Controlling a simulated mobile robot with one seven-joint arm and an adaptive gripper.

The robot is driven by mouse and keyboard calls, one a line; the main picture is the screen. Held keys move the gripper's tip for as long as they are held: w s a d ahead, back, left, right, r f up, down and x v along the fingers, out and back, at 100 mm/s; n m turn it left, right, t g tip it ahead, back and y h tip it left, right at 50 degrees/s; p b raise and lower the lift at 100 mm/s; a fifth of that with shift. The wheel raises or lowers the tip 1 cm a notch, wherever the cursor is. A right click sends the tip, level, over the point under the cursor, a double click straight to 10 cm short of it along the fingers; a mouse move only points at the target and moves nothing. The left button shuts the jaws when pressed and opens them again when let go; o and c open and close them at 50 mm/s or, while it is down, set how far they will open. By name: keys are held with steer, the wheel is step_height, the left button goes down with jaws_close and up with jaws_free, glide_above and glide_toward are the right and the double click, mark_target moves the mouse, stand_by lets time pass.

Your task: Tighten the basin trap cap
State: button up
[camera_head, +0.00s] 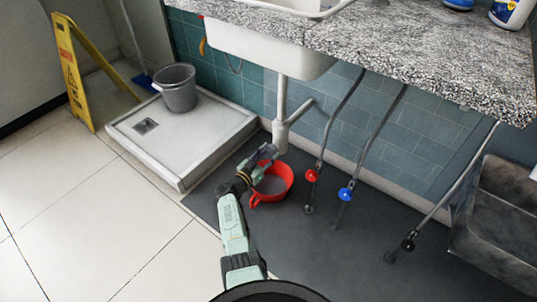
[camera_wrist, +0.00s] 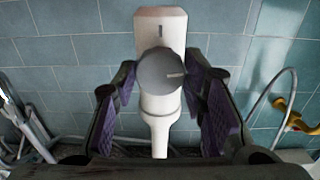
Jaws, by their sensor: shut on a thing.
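The basin trap (camera_head: 281,137) is a white bottle-shaped fitting below the basin (camera_head: 268,50). In the wrist view, its white body (camera_wrist: 160,25) fills the upper middle and has a short dark upright mark. The grey round cap (camera_wrist: 160,72) faces the camera, with a short line near its right edge pointing sideways, out of line with the body's mark. My gripper (camera_head: 268,152) reaches the trap from the front. In the wrist view, the purple-padded fingers of my gripper (camera_wrist: 160,85) are closed in on both sides of the cap.
A red bucket (camera_head: 257,197) stands on the dark mat under the trap. Hoses with a red valve (camera_head: 311,176) and a blue valve (camera_head: 346,194) hang to the right. A shower tray (camera_head: 190,140) with a grey bucket (camera_head: 177,90) is left. The speckled counter (camera_head: 400,45) overhangs.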

steer(key=shift+m, duration=0.4)
steer(key=shift+c, duration=0.4)
steer(key=m+b, duration=0.1)
steer(key=m, duration=0.2)
steer(key=shift+f+m, duration=0.1)
steer(key=shift+m, duration=0.2)
steer(key=shift+w+a+m+b, duration=0.1)
steer(key=shift+m+b, duration=0.65)
steer(key=shift+m, duration=1.55)
steer(key=o, duration=1.2)
steer(key=shift+c, duration=0.2)
